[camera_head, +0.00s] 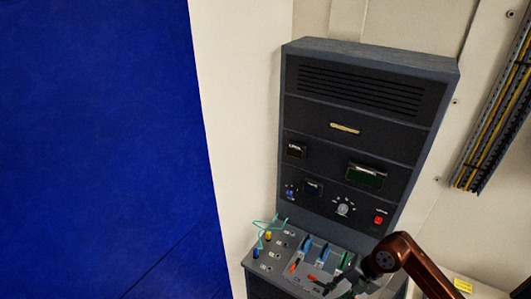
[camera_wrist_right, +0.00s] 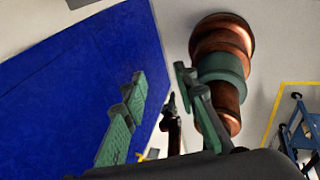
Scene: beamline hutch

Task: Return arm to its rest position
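In the right wrist view my right gripper (camera_wrist_right: 155,105) shows two green fingers set well apart, with nothing held between them. A copper-coloured arm link of mine (camera_head: 415,262) enters the head view from the lower right, and its dark end overlaps the lower right of the console. Copper and green arm parts stand beside and beyond the right fingers in the wrist view.
A dark upright control panel (camera_head: 350,120) has displays, a knob and a red switch (camera_head: 378,219). Its sloping desk (camera_head: 262,268) bears teal leads and blue levers. A cable tray (camera_head: 492,125) runs along the wall. A blue cart (camera_wrist_right: 302,130) stands right in the wrist view.

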